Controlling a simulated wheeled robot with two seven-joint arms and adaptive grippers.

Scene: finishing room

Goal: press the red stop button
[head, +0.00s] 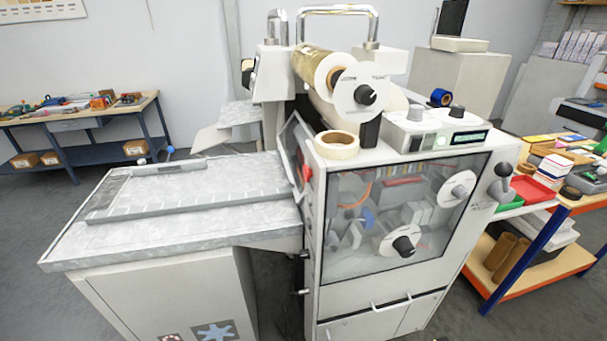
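A red button (306,173) sticks out from the left side of the white laminating machine (310,240), near its upper front corner. It shows as a small red shape seen mostly from the side. Whether it is pressed in cannot be told at this size. The flat grey feed table (180,220) lies to the left of the button, at a lower level. Neither of my grippers is in view, and nothing covers the button.
A tape roll (337,144) sits on the machine's top left, below a film roll (312,64). The control panel (435,131) has knobs and a display. A workbench (72,145) stands at back left, a loaded cart (520,262) at right. The feed table's surface is mostly clear.

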